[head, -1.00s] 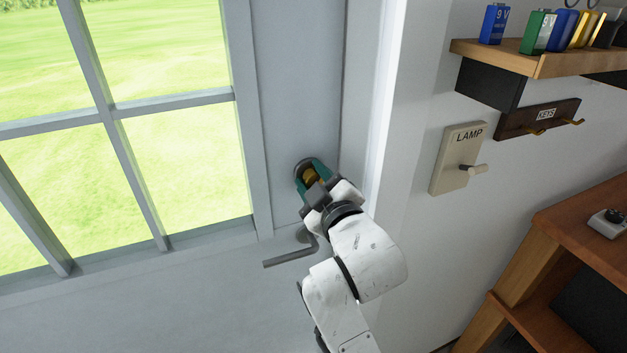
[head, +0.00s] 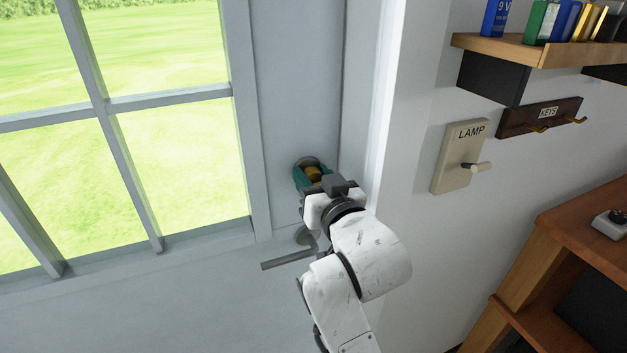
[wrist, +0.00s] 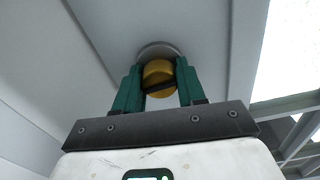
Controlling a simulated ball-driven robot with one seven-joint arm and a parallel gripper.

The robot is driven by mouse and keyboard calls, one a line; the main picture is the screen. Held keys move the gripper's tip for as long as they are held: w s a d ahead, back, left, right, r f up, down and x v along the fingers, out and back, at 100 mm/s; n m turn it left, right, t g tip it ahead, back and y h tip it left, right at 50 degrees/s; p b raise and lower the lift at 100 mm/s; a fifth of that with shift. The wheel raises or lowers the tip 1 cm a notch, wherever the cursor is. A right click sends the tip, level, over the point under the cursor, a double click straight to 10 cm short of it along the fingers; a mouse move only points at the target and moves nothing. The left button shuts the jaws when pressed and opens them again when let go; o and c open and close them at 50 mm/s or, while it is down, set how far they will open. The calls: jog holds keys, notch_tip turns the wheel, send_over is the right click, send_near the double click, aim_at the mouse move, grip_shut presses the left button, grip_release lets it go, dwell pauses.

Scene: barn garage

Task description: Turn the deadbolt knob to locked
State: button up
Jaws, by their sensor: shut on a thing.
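The deadbolt knob (head: 314,173) is brass-coloured and sits on a dark round plate on the grey door, above the door's lever handle. My gripper (head: 312,178) reaches it from below right, with its green fingers on either side of the knob. In the wrist view the knob (wrist: 158,76) sits between the two fingertips of my gripper (wrist: 159,82), which is shut on it. A dark slanted bar or slot crosses the knob's face there. My wrist hides part of the knob in the head view.
The grey lever handle (head: 288,258) sticks out left just below my wrist. A windowed door pane (head: 180,160) is at left. On the right wall are a LAMP switch (head: 460,158), a KEYS hook board (head: 540,117), a shelf (head: 500,46) with batteries, and a wooden bench (head: 580,215).

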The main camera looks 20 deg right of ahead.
jog(key=shift+m, duration=0.6)
jog(key=o, duration=1.1)
jog(key=shift+c, duration=0.2)
jog(key=s+b, duration=0.1)
jog(key=s, duration=0.9)
jog(key=shift+s+b, duration=0.35)
jog(key=shift+s, duration=0.05)
